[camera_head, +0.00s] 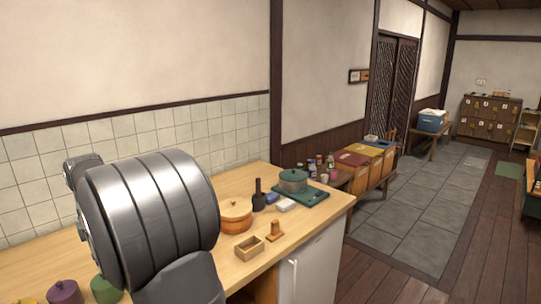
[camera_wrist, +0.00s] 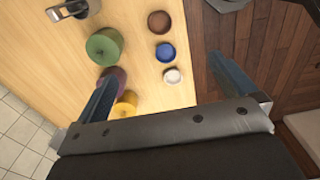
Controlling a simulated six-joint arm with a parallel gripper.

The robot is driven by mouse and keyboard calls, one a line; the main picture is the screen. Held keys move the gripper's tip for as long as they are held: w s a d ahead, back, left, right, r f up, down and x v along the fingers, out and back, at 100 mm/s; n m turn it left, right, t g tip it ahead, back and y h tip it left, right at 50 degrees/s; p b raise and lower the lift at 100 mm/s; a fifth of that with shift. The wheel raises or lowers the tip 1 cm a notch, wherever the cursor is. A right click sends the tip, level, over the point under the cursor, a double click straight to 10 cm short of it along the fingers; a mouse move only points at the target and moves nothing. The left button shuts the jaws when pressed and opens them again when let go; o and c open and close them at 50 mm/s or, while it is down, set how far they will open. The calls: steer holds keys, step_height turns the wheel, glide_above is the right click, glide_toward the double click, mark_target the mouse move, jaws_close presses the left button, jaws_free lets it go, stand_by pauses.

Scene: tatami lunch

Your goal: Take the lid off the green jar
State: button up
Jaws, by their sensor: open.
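The green jar (camera_wrist: 104,47) stands on the light wooden counter (camera_wrist: 135,35) at the upper left of the wrist view, seen from above. Its round top with a small central knob shows, so its lid appears to be on. Part of the green jar (camera_head: 105,290) also shows at the bottom left of the head view, partly hidden by my arm. My gripper (camera_wrist: 163,70) is open and empty above the counter. The fingers are hidden in the head view.
A purple jar (camera_wrist: 117,76) and a yellow jar (camera_wrist: 126,104) stand near the left finger, close to the green jar. Brown (camera_wrist: 159,22), blue (camera_wrist: 165,52) and white (camera_wrist: 172,76) small dishes line the counter's edge. A metal object (camera_wrist: 74,9) is at the top left.

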stand_by(0.3)
steer(key=w+a+n, duration=0.5)
steer(key=a+n, duration=0.1)
steer(key=n, duration=0.8)
steer(key=w+a+n, duration=0.5)
steer(key=a+n, duration=0.1)
steer(key=n, duration=0.8)
step_height(320, 180, down, 17)
steer(key=shift+s+f, duration=0.1)
steer(key=shift+s, duration=0.05)
steer(key=c, duration=1)
